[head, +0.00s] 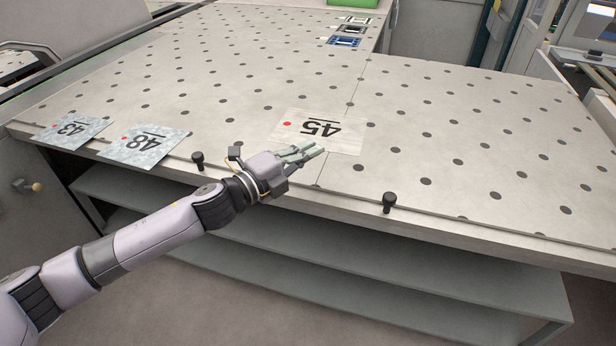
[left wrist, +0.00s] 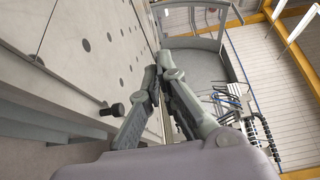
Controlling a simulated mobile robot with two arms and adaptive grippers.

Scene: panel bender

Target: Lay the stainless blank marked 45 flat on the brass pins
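The stainless blank marked 45 (head: 345,141) is a thin pale plate with a red dot, lying level over the perforated table near its front edge. Its number reads upside down in the head view. My left gripper (head: 308,150) is at the blank's near edge, fingers overlapping it. In the left wrist view the fingertips (left wrist: 164,68) are close together, and the grip looks shut on the blank's edge. I cannot tell whether the blank touches the table or hangs just above it. I cannot make out any brass pins. My right gripper is not in view.
Blanks marked 48 (head: 145,146) and 43 (head: 70,132) lie at the table's front left. Two black knobs stand along the front edge, one left (head: 198,160) and one right (head: 389,202). Small framed items (head: 345,42) sit at the back. Most of the perforated table (head: 450,120) is clear.

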